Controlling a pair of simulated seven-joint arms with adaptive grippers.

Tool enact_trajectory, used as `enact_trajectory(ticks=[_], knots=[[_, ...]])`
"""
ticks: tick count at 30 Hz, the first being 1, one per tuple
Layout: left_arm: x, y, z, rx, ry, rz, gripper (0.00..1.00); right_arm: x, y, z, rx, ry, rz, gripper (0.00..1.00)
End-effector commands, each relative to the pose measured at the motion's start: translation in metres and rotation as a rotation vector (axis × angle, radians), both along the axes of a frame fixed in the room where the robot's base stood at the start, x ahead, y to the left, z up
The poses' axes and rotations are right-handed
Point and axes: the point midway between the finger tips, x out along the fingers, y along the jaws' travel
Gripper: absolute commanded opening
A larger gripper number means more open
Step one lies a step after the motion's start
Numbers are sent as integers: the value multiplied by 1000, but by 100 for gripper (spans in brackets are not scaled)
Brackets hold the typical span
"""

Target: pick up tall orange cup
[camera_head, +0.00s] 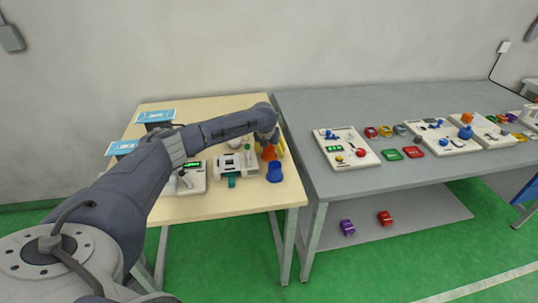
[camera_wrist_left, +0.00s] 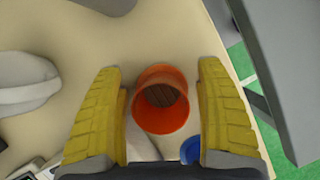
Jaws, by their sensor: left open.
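The orange cup (camera_wrist_left: 162,100) stands on the wooden table between the two yellow fingers of my left gripper (camera_wrist_left: 160,105) in the left wrist view. I look down into its dark inside. The fingers are apart, one on each side of the cup, and a gap shows on both sides. In the head view the orange cup (camera_head: 268,153) shows partly below my left gripper (camera_head: 275,148), whose yellow fingers are mostly hidden by the arm. My right gripper is not in view.
A blue cup (camera_head: 274,172) stands close in front of the orange cup. White devices (camera_head: 230,163) stand left of it. A grey table (camera_head: 330,185) with panels and small colored parts is on the right, past a narrow gap.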

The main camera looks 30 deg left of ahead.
Motion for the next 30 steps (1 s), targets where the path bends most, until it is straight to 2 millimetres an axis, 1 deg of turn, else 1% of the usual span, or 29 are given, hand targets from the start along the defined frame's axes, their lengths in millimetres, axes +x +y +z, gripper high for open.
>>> enact_trajectory(ticks=[1,2,15,26,30], knots=[[0,0,0,0,0,0,70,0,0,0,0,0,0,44],[0,0,0,0,0,0,66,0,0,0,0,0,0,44],[0,0,0,0,0,0,15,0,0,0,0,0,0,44],[0,0,0,0,1,0,14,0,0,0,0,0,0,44],[0,0,5,0,0,1,14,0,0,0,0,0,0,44]])
